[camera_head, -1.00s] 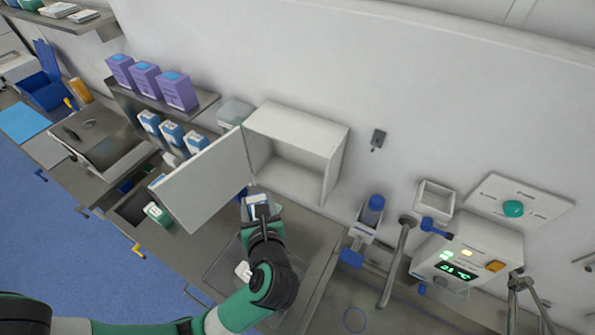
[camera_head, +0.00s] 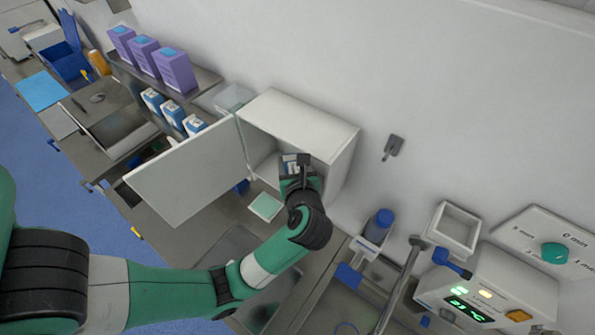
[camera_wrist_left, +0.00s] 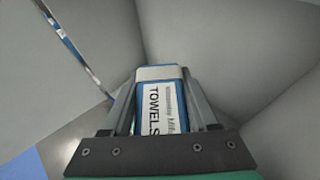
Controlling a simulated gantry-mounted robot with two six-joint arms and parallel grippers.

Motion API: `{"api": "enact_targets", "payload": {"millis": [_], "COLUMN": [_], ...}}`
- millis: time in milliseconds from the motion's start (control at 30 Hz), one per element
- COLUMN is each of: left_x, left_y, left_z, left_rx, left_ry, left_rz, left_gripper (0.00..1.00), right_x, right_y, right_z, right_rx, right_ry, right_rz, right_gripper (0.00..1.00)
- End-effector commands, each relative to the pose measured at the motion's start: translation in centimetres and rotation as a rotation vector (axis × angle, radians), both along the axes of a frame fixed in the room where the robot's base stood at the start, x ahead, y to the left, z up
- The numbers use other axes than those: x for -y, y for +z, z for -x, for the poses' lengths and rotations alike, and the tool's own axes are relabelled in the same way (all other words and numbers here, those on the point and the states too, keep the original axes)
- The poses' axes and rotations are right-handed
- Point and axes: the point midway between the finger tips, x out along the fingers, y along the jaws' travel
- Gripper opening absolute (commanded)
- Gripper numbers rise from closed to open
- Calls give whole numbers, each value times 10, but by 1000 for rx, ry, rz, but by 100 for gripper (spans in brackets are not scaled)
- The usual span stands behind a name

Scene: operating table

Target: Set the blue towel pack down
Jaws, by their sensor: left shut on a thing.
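The blue towel pack (camera_wrist_left: 163,97), with a white label reading "TOWELS", is between the fingers of my left gripper (camera_wrist_left: 160,110) in the left wrist view. In the head view, my left gripper (camera_head: 296,165) reaches into the open front of the white wall cabinet (camera_head: 300,125). Only a small part of the pack (camera_head: 290,159) shows there. In the left wrist view, pale cabinet walls (camera_wrist_left: 230,40) surround the pack. I cannot tell whether the pack touches the cabinet floor. My right gripper is not in view.
The cabinet door (camera_head: 185,178) stands open to the left. A pale green flat item (camera_head: 266,207) lies on the counter below. Blue-and-white cartons (camera_head: 172,115) and purple boxes (camera_head: 175,70) stand on shelves at left. A bottle with a blue cap (camera_head: 380,225) is at right.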

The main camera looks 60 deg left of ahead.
Motion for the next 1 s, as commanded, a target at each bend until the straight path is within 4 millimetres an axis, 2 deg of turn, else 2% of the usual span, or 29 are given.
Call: {"api": "enact_targets", "payload": {"millis": [267,500,667,700,767,1000], "left_x": [-4,-6,-6,-6,-6,-6], "left_y": [-42,-38,-42,-41,-41,-41], "left_z": [3,2,2,2,2,2], "left_rx": [1,1,0,0,0,0], "left_ry": [9,11,11,11,12,12], "left_rz": [-1,-1,-1,0,0,0], "left_gripper": [0,0,0,65,72,72], "right_x": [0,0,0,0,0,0], "right_y": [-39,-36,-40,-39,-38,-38], "right_z": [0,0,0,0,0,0], "right_rx": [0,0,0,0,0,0], "right_ry": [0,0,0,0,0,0], "right_rz": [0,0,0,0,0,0], "right_gripper": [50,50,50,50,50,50]}}
